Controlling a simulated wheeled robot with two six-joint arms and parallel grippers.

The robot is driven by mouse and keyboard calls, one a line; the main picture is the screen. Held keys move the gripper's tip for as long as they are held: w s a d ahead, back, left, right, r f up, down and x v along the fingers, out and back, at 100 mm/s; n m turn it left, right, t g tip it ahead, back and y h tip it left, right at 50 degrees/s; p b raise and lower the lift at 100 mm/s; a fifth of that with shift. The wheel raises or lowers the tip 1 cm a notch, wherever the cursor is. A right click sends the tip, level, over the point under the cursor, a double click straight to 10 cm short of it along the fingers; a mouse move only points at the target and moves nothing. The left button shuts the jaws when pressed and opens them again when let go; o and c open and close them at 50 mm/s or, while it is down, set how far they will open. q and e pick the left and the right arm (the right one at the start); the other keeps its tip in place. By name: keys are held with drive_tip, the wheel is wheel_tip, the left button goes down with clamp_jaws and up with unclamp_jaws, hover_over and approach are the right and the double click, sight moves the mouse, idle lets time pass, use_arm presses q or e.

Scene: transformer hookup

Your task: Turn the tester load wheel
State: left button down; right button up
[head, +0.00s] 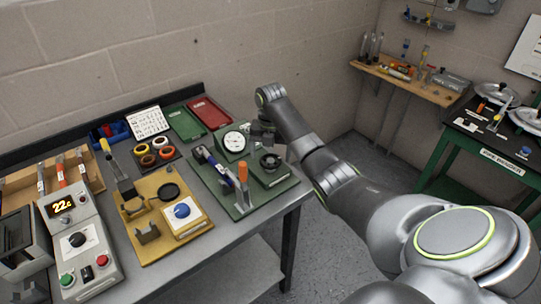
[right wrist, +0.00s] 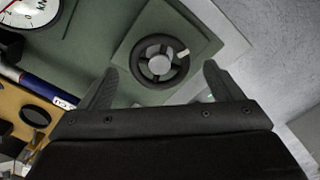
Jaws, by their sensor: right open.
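The tester load wheel (head: 270,161) is a small black handwheel on a green block, at the right end of the green tester base (head: 241,207). In the right wrist view the wheel (right wrist: 160,61) shows a grey hub and a pale handle on its rim. A round white gauge (head: 234,142) stands behind and left of it; part of the gauge (right wrist: 28,12) shows in the right wrist view. My right gripper (right wrist: 158,85) is open and empty, with its fingers apart on either side of the wheel in that view. Contact cannot be told. My left gripper is not in view.
A yellow board (head: 152,243) and a grey meter box (head: 81,240) lie further left. The bench's right edge is close to the tester, with open floor beyond.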

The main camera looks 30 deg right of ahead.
drive_tip(key=shift+f, duration=0.55)
drive_tip(key=c, duration=1)
drive_tip(key=shift+r, duration=0.1)
